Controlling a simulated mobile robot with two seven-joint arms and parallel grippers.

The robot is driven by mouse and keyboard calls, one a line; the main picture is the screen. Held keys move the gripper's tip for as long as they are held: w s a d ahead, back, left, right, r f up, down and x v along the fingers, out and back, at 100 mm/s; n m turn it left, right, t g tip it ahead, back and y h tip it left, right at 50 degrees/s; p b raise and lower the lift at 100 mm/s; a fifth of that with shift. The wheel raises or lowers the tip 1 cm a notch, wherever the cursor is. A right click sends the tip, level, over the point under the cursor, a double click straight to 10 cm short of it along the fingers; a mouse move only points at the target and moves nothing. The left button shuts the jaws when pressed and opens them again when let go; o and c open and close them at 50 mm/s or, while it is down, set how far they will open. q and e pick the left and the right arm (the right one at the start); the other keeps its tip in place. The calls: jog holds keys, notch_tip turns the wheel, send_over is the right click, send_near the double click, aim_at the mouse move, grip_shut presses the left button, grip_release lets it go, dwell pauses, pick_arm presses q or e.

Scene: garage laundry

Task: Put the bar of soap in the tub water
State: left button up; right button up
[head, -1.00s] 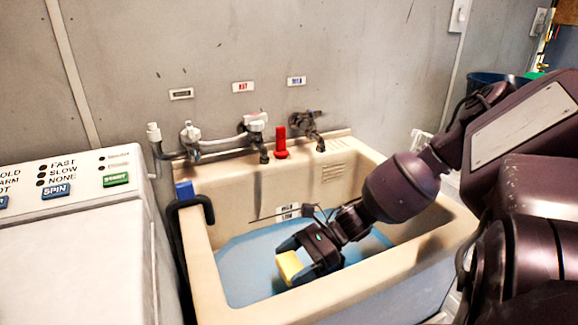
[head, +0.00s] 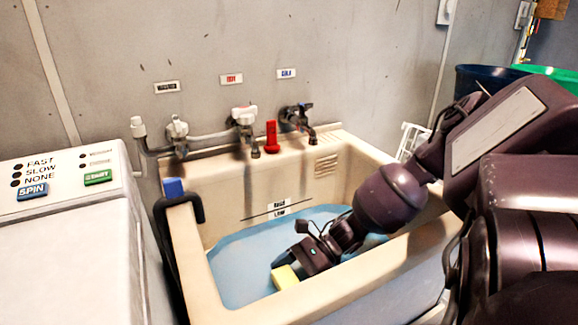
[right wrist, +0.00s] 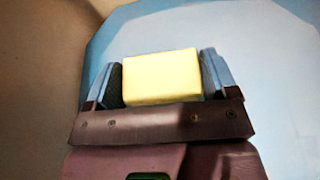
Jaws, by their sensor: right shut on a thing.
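The yellow bar of soap (head: 285,276) is between the fingers of my right gripper (head: 280,268), low inside the beige tub (head: 190,245). In the right wrist view, both blue-padded fingers of the gripper (right wrist: 160,78) press the sides of the soap (right wrist: 160,77). Blue water (head: 240,262) fills the lower part of the tub and lies behind the soap in the wrist view (right wrist: 270,60). I cannot tell whether the soap touches the water. The tub's front rim stands just before the soap in the head view. My left gripper is out of view.
Taps (head: 243,122) and a red object (head: 271,137) stand along the tub's back edge. A black hose (head: 168,235) with a blue clip (head: 173,188) hangs over the left rim. A white washer (head: 75,255) stands at the left. The water's left part is clear.

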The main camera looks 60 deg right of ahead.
aim_at(277, 281)
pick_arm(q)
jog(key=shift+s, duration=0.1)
pick_arm(e)
jog(key=shift+f, duration=0.2)
jog(key=o, duration=1.1)
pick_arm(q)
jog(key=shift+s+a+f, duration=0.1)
pick_arm(e)
jog(key=shift+r, duration=0.1)
jog(key=shift+r, duration=0.45)
jog(key=shift+s+d+r+p, duration=0.25)
jog(key=shift+d+r+p, duration=0.15)
jog(key=shift+d, duration=0.2)
jog(key=shift+s+d+r+p, duration=0.25)
jog(key=shift+d+r+p, duration=0.05)
jog(key=shift+d+r, duration=0.25)
pick_arm(q)
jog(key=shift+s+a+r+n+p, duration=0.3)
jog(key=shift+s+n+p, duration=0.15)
jog(key=shift+p, duration=0.3)
pick_arm(e)
jog(key=v, duration=0.4)
jog(key=shift+s+d+f, duration=0.2)
jog(key=shift+s+d, duration=0.05)
jog(key=shift+s, duration=0.05)
